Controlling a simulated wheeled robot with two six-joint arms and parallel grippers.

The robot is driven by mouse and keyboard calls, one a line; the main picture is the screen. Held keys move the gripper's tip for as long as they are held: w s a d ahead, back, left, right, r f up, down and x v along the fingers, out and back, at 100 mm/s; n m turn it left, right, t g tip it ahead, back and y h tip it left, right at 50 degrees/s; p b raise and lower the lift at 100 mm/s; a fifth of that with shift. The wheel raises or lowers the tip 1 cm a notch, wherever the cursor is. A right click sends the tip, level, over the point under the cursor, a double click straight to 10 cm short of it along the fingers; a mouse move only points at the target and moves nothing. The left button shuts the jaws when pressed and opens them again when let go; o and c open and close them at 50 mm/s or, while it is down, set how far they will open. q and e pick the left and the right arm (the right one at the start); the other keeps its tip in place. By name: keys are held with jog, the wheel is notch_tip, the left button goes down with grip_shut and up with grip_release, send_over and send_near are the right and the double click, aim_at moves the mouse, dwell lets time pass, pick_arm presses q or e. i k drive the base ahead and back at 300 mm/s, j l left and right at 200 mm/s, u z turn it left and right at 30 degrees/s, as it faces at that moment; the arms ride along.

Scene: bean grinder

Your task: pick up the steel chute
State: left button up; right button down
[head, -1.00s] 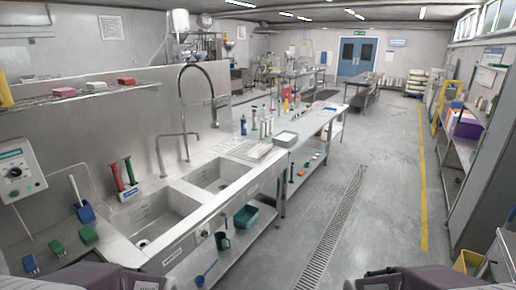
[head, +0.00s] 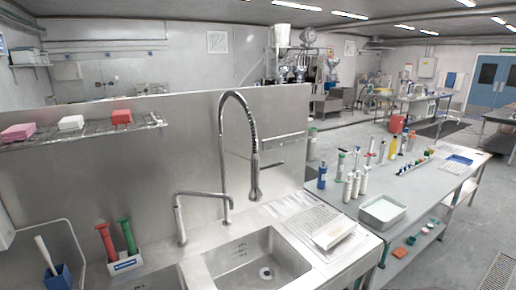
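I cannot make out a steel chute for certain in the head view. Steel machines with hoppers (head: 300,62) stand far back, beyond the splashback, too small to tell their parts. Neither of my grippers is in view.
A steel sink (head: 262,262) with a tall spring tap (head: 252,150) is close in front. A wire shelf (head: 80,131) holds coloured blocks. The bench (head: 432,190) on the right carries bottles and a tray (head: 383,212). Grey floor (head: 440,265) is open at lower right.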

aim_at(327, 236)
jog(key=i+l+u, duration=0.15)
jog(key=i+l, duration=0.2)
jog(key=i+l+u, duration=0.2)
jog(key=i+l, duration=0.15)
jog(key=l, duration=0.15)
jog(key=i+l+u, duration=0.15)
jog(key=i+l, duration=0.15)
jog(key=l, duration=0.15)
